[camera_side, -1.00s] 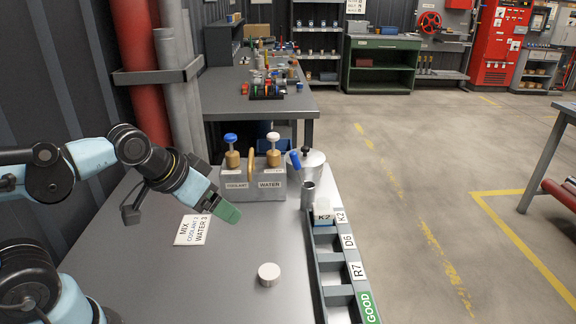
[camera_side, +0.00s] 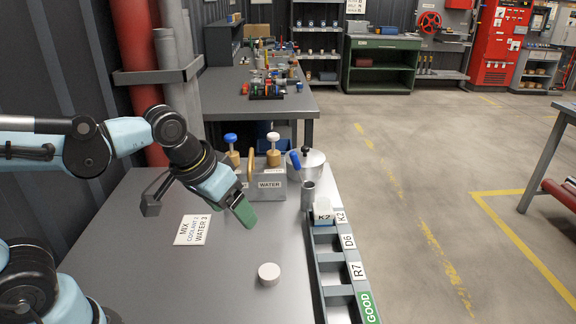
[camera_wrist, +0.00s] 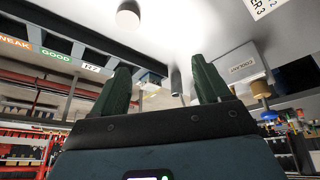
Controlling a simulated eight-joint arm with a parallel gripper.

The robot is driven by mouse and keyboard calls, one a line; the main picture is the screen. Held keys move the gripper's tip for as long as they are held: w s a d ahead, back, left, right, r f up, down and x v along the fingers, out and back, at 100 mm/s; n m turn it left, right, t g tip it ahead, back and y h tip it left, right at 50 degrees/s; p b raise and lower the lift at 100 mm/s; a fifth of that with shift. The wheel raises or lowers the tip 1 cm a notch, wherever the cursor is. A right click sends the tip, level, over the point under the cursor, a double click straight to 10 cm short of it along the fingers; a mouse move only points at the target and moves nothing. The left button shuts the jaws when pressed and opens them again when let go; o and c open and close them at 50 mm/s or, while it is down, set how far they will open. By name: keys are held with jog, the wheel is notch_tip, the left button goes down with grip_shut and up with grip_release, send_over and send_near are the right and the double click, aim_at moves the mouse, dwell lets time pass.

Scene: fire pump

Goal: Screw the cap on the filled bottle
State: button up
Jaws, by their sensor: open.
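The cap (camera_side: 269,274) is a white disc lying flat on the grey bench, apart from my gripper; it also shows at the top of the wrist view (camera_wrist: 128,15). The bottle (camera_side: 323,210) is pale with blue low down and stands in the far slot of the rack, by the K2 label. No cap shows on it, though its top is small in view. My gripper (camera_side: 245,213) has green fingers and hangs above the bench, behind the cap and left of the bottle. In the wrist view its fingers (camera_wrist: 160,66) are spread with nothing between them.
The rack (camera_side: 340,287) runs along the bench's right edge with labelled slots. A grey metal cylinder (camera_side: 308,195) stands behind the bottle. A mix card (camera_side: 193,230) lies left.

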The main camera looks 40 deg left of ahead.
aim_at(269, 271)
jog(key=w+d+f+n+g, duration=0.1)
jog(key=w+d+f+g, duration=0.1)
jog(key=d+g, duration=0.3)
jog(key=shift+t+y, duration=0.3)
jog(key=shift+t, duration=0.4)
jog(key=shift+w+d+f, duration=0.15)
jog(key=shift+f, duration=1.75)
jog(key=shift+w+d+f, duration=0.15)
jog(key=shift+f, duration=1.8)
jog(key=shift+w+d+f, duration=0.15)
jog(key=shift+f, duration=1.75)
jog(key=c, duration=1)
jog(key=shift+r, duration=2.55)
jog(key=shift+c, duration=0.2)
jog(key=w+r, duration=0.2)
jog(key=w, duration=0.4)
jog(key=w+r, duration=0.3)
jog(key=w, duration=0.3)
jog(key=w+a+r, duration=0.1)
jog(key=w+r, duration=0.2)
jog(key=w, duration=0.3)
jog(key=shift+w+r, duration=0.1)
jog(key=shift+w, duration=0.25)
jog(key=shift+f, duration=1.9)
